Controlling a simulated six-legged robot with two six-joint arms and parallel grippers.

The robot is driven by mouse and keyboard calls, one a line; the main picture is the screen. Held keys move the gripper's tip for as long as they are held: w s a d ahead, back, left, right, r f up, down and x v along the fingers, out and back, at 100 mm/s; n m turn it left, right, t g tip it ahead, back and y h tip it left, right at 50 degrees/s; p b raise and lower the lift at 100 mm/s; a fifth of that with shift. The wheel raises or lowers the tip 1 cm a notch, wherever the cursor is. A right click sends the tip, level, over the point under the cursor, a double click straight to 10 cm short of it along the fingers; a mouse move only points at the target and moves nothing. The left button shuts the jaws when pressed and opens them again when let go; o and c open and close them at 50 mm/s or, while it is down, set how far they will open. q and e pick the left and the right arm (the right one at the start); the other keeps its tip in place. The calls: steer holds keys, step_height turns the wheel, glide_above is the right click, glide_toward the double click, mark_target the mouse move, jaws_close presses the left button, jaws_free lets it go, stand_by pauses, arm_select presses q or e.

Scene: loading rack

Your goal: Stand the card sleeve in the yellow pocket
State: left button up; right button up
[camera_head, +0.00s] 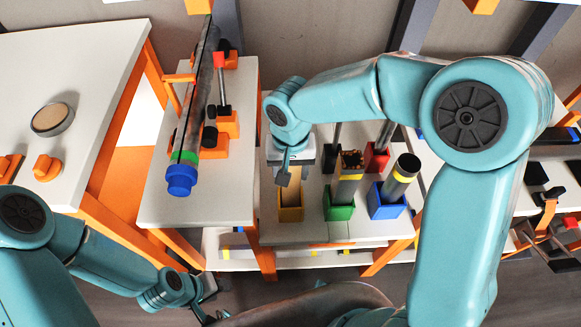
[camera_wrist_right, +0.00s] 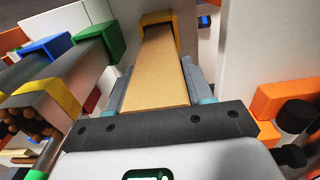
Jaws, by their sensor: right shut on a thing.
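The card sleeve (camera_head: 292,187) is a flat tan piece, standing roughly upright with its lower end inside the yellow pocket (camera_head: 290,214) on the white rack. In the right wrist view the sleeve (camera_wrist_right: 152,75) runs away from me into the mouth of the yellow pocket (camera_wrist_right: 158,17). My right gripper (camera_head: 291,166) is shut on the upper part of the sleeve, with grey fingers on both sides. Whether the sleeve touches the pocket's floor is hidden. My left gripper (camera_head: 206,296) is low at the lower left, small and far from the sleeve; its jaws are unclear.
Right of the yellow pocket are a green pocket (camera_head: 339,212) with a square grey tube, a blue pocket (camera_head: 388,208) with a round tube, and a red pocket (camera_head: 376,157). A long blue-capped tube (camera_head: 196,105) lies left. A round tin (camera_head: 52,119) sits on the left table.

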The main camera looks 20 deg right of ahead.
steer(key=o, duration=1.4)
steer(key=shift+r, duration=0.1)
step_height(320, 180, up, 16)
steer(key=shift+r+p, duration=0.1)
steer(key=shift+p, duration=0.85)
steer(key=shift+s, duration=0.15)
